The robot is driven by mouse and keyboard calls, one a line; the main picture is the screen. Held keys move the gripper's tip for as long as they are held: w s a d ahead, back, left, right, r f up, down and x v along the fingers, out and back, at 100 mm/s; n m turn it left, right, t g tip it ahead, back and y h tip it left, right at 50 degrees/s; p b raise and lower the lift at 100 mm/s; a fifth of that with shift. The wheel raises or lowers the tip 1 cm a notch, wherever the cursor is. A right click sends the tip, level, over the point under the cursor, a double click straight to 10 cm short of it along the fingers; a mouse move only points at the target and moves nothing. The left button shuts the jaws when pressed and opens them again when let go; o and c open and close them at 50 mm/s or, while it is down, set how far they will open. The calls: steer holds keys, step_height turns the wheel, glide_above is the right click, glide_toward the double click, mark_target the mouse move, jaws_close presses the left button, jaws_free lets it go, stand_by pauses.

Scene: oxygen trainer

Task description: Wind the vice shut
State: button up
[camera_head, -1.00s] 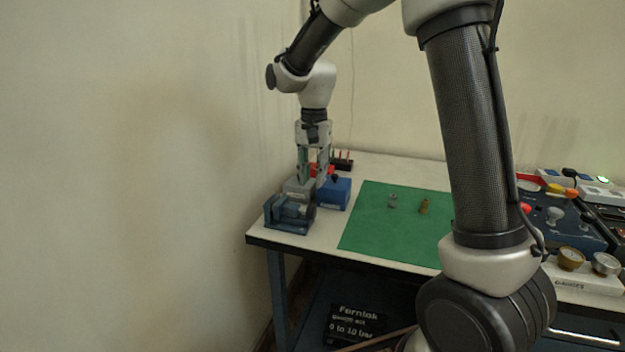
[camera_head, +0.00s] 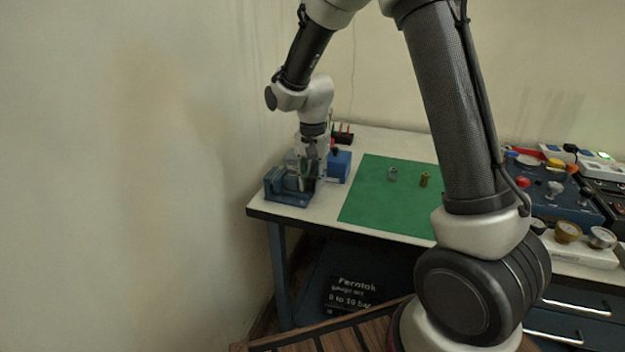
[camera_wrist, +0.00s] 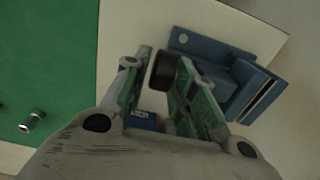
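The blue vice (camera_head: 288,186) stands on the left front corner of the bench. In the wrist view the vice (camera_wrist: 222,68) is at the upper right, with its dark round handle end (camera_wrist: 163,70) facing left. My gripper (camera_head: 307,186) points down at the right side of the vice. In the wrist view my gripper (camera_wrist: 157,68) is open, its fingers on either side of the handle end. The handle lies close to the right finger; I cannot tell whether they touch.
A blue box (camera_head: 339,165) stands just behind and right of my gripper. A green mat (camera_head: 385,205) with two small fittings (camera_head: 424,179) lies to the right. Gauges (camera_head: 568,231) and a blue panel (camera_head: 553,200) are further right. The wall is close on the left.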

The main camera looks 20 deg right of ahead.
jaws_close()
steer(key=shift+w+d+f+g+y, duration=0.1)
steer(key=shift+w+d+g+y, duration=0.1)
steer(key=shift+g+y, duration=0.4)
steer(key=shift+a+g+y, duration=0.1)
steer(key=shift+g+y, duration=0.2)
steer(key=shift+g, duration=0.4)
steer(key=shift+s, duration=0.1)
steer(key=shift+o, duration=0.2)
jaws_free()
steer(key=v, duration=1.2)
